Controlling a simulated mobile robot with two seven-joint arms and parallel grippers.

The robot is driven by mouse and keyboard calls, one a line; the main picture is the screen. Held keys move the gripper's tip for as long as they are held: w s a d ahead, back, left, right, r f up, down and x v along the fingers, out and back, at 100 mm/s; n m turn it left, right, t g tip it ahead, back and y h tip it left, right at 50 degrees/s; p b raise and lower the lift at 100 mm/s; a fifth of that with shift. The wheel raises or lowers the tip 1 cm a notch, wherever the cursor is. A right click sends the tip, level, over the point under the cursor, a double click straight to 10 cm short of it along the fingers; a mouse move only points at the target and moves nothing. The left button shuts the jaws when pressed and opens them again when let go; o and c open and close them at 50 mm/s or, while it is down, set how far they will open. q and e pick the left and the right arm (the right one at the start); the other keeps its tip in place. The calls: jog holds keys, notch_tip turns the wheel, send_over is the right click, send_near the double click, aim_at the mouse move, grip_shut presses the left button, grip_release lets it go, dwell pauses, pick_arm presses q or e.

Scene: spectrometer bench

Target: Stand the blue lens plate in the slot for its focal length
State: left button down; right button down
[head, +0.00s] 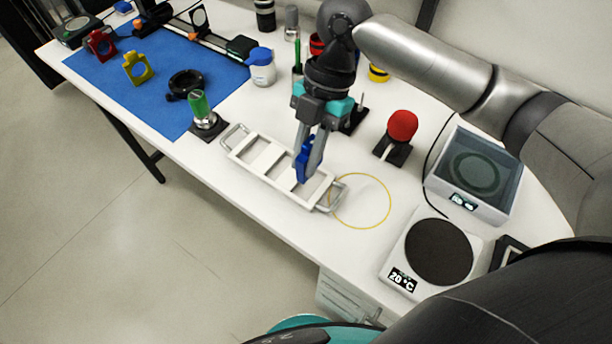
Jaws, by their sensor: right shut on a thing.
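The blue lens plate (303,160) is held upright between the fingers of my right gripper (310,165), which is shut on it. The plate is over the right part of a white slotted rack (251,152) with metal handles at both ends. I cannot tell whether the plate's lower edge is inside a slot or just above it. No focal length marks can be read at this size. My left gripper is not in view.
A blue mat (160,85) at the left carries red (100,44) and yellow (137,68) plates and a black ring (184,84). A green-topped holder (205,115) stands left of the rack. A yellow loop (388,212), red ball stand (401,127), hotplate (411,285) and balance (492,203) are right.

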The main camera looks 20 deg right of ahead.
jog(key=shift+f+b, duration=0.4)
jog(key=shift+f, duration=2.5)
jog(key=c, duration=0.8)
grip_release()
jog(key=shift+f, duration=0.1)
jog(key=p+v, duration=0.1)
jog(key=v, duration=1.1)
